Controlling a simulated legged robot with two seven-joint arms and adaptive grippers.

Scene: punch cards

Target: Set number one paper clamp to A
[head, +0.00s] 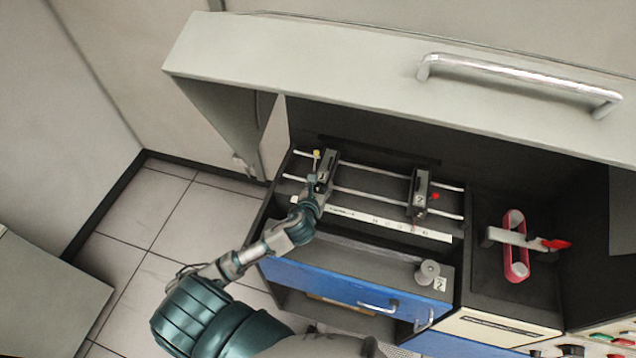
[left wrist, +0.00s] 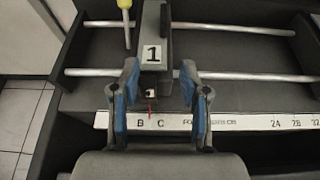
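The number one paper clamp (head: 328,168) is a dark block on two metal rails at the left end of the open machine. In the left wrist view the clamp (left wrist: 154,50) bears a white "1" label, and its red pointer is at the scale strip (left wrist: 235,122) between B and C. The letter A is not visible; my left finger covers that part of the strip. My left gripper (head: 315,188) is at the clamp's near end. In the left wrist view the gripper (left wrist: 158,78) is open, its blue-padded fingers on either side of the clamp's near end, with gaps visible. My right gripper is out of view.
The number two clamp (head: 419,193) with a red knob sits farther right on the rails. A yellow-tipped lever (head: 317,155) stands beside clamp one. The raised cover (head: 360,70) hangs over the back. A blue drawer front (head: 340,285) lies in front, and a red-handled part (head: 516,245) at right.

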